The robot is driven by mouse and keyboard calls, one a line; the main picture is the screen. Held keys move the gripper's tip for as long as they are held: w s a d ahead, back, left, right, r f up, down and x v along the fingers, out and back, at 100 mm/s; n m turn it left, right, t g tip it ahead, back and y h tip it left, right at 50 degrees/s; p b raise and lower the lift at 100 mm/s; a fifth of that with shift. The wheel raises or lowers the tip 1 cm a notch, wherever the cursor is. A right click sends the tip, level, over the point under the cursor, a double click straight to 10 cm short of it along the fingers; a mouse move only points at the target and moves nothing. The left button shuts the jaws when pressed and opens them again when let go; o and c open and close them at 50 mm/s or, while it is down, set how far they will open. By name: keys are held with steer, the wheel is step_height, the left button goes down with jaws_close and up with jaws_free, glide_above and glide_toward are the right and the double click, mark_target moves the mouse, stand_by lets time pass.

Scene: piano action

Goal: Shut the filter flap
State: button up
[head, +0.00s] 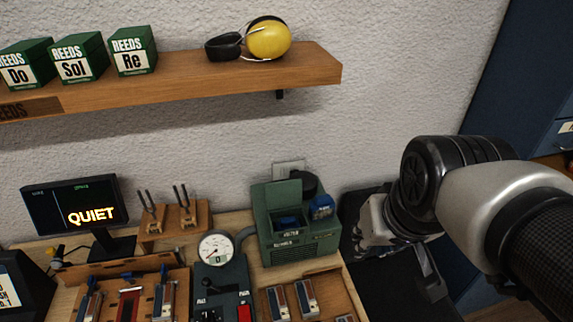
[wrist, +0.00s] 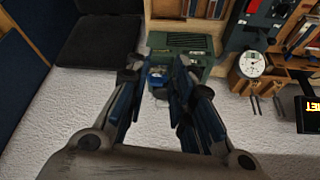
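A green box-shaped machine (head: 300,245) stands on the bench against the wall. It also shows in the wrist view (wrist: 190,42). Its top has an open compartment with something blue (head: 288,221) inside. A green flap (head: 284,196) appears to stand raised behind that compartment. A blue part (head: 321,207) sits on the machine's right side. My gripper (head: 368,232) is just right of the machine in the head view, partly hidden by my own wrist. In the wrist view my gripper (wrist: 160,72) is open, its fingers apart near the machine, with a blue part visible between them.
A gauge (head: 215,248) and control box stand left of the machine. Tuning forks (head: 183,210) and a screen reading QUIET (head: 78,205) are further left. A wooden shelf (head: 200,86) with boxes and earmuffs hangs above. A wooden tray (head: 325,285) lies in front.

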steer(key=shift+n, duration=0.3)
steer(key=w+a+r+p, duration=0.1)
steer(key=w, duration=0.2)
steer(key=w+a, duration=0.1)
steer(key=w, duration=0.2)
steer(key=w+a+r+p, duration=0.1)
steer(key=w, duration=0.2)
steer(key=shift+r+p, duration=0.3)
steer(key=shift+r, duration=0.05)
steer(key=shift+c, duration=1.2)
steer(key=shift+n+y, duration=0.3)
steer(key=w+a+p, duration=0.1)
steer(key=w, duration=0.1)
steer(key=w+a, duration=0.1)
steer(key=w, duration=0.2)
steer(key=w+a+p, duration=0.1)
steer(key=w, duration=0.2)
steer(key=shift+a+f+p, duration=0.15)
steer(key=shift+a+p, duration=0.2)
jaws_close()
steer(key=n+p, duration=0.1)
steer(key=p, duration=0.4)
glide_above(283, 191)
steer(key=s+d, duration=0.1)
step_height(283, 191, down, 7)
steer(key=x, duration=1)
steer(key=shift+a+y+b, duration=0.2)
steer(key=shift+y+b, duration=0.1)
